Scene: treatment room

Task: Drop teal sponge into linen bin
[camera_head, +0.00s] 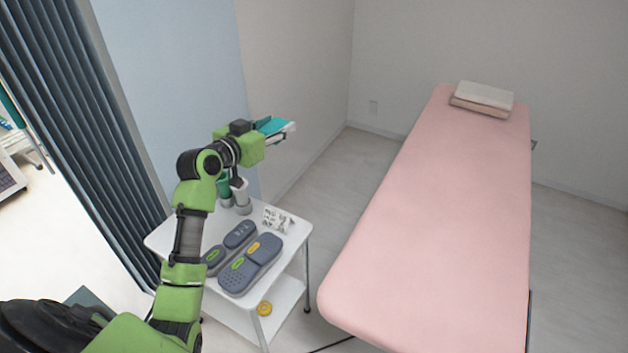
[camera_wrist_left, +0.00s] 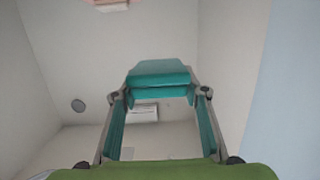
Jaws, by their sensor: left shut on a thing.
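My left gripper (camera_head: 280,127) is stretched out above the far right of the white trolley, level with the wall behind it. It is shut on the teal sponge (camera_wrist_left: 158,75), which spans the space between the fingertips in the left wrist view. The fingers (camera_wrist_left: 161,97) also have teal inner faces. In the head view, teal shows at the gripper, but sponge and finger faces are hard to tell apart. I see no linen bin in either view. My right gripper is not in view.
The white trolley (camera_head: 170,238) holds grey devices (camera_head: 250,265), bottles (camera_head: 242,197) and a small white rack (camera_head: 277,220). A yellow roll (camera_head: 264,308) is on its lower shelf. A pink treatment bed (camera_head: 430,220) with folded linens (camera_head: 484,97) stands right. Floor between wall and bed is clear.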

